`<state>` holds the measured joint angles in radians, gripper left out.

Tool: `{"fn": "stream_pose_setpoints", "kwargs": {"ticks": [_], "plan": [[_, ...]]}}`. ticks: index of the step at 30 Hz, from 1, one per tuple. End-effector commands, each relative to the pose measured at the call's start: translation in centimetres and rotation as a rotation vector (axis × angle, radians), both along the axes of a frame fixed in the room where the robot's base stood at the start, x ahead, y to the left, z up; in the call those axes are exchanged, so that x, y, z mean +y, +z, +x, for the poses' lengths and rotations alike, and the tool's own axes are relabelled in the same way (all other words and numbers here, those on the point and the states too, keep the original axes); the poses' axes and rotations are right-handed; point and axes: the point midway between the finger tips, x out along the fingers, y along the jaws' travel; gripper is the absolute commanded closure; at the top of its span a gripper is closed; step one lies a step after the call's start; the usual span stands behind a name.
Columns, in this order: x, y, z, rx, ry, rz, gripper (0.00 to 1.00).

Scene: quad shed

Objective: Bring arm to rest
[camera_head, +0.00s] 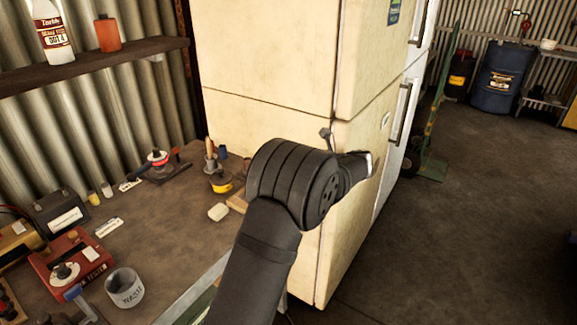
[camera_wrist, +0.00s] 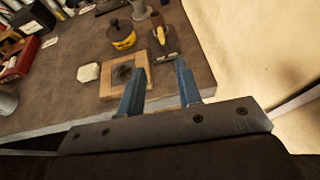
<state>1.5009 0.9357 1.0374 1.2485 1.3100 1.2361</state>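My arm (camera_head: 258,255) reaches up from the bottom of the head view, its dark wrist in front of the cream fridge. In the head view the fingers are hidden behind the wrist or too small to make out. In the wrist view my gripper (camera_wrist: 160,90) shows two blue fingers set apart, with nothing between them. The fingers are over the front edge of the workbench (camera_wrist: 62,118), near a wooden block (camera_wrist: 107,86) with a dark hollow in its middle.
The cream fridge (camera_head: 270,50) stands close behind my wrist. The bench (camera_head: 165,215) holds a yellow tin (camera_head: 221,183), a white block (camera_head: 218,212), a WASTE cup (camera_head: 125,288) and a red tester (camera_head: 72,262). A shelf (camera_head: 95,66) hangs above. Open floor (camera_head: 480,220) lies right.

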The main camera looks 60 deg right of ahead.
Motion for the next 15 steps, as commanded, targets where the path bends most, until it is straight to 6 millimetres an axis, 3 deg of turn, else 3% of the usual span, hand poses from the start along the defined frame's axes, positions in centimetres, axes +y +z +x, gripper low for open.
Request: {"fn": "stream_pose_setpoints", "kwargs": {"ticks": [15], "plan": [[0.02,-0.19,0.40,0.000,0.002,0.001,0.68]]}}
